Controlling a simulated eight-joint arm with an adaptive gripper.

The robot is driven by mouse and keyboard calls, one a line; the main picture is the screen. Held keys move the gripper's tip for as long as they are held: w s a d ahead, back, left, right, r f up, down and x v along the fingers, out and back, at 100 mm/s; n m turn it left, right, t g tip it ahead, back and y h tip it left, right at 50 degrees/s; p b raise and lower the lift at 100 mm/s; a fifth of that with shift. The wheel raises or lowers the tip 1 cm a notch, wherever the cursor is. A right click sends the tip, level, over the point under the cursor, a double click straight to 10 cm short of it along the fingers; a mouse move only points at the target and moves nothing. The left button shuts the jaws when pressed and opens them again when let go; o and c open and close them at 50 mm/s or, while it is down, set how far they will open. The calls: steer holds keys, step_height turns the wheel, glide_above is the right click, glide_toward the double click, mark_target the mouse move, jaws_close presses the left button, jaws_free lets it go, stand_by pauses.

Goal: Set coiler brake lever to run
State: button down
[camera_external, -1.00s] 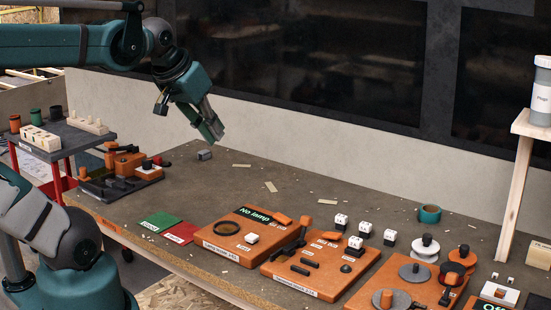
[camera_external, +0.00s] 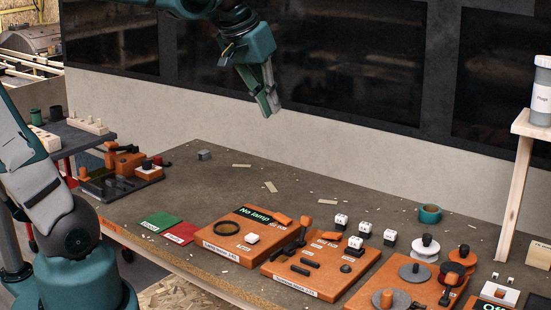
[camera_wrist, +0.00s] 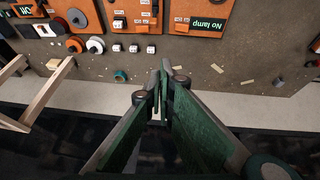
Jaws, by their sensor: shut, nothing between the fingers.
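My gripper (camera_external: 271,108) is shut and empty, high above the back of the bench, pointing down. Its closed fingers also show in the wrist view (camera_wrist: 163,78). An orange board with grey discs and a reel (camera_external: 413,275) lies at the right of the bench. A short black lever (camera_external: 449,281) stands on that board's right side. An orange-knobbed lever (camera_external: 303,232) stands on the middle orange board (camera_external: 322,278), tilted up. The small labels are too small to read, so I cannot tell which lever is the coiler brake. My gripper is well apart from all the boards.
An orange board with a "No lamp" display (camera_external: 256,214) lies left of the middle board. White blocks (camera_external: 365,229), a white spool (camera_external: 425,247) and a teal tape roll (camera_external: 429,213) stand behind. A wooden shelf post (camera_external: 515,200) rises at right. The bench's back left is mostly clear.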

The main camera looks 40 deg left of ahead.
steer(key=w+d+r+g+p, duration=0.1)
steer(key=w+d+p, duration=0.1)
steer(key=w+d, duration=0.5)
steer(key=w+d+r+g+p, duration=0.1)
steer(key=w+d, duration=0.2)
steer(key=d, duration=0.7)
steer(key=w+d+f+g+p, duration=0.1)
steer(key=w+d+f+p, duration=0.1)
steer(key=d, duration=0.7)
steer(key=w+d+f+g+p, duration=0.1)
steer(key=w+d+f, duration=0.1)
steer(key=d, duration=0.7)
steer(key=s+d+f+g+y+p, duration=0.1)
steer(key=d+f, duration=0.2)
steer(key=d, duration=0.4)
steer(key=d+f+p, duration=0.1)
steer(key=d+f, duration=0.2)
steer(key=d, duration=0.5)
step_height(320, 180, down, 14)
steer(key=shift+a, duration=0.2)
steer(key=shift+s+f, duration=0.15)
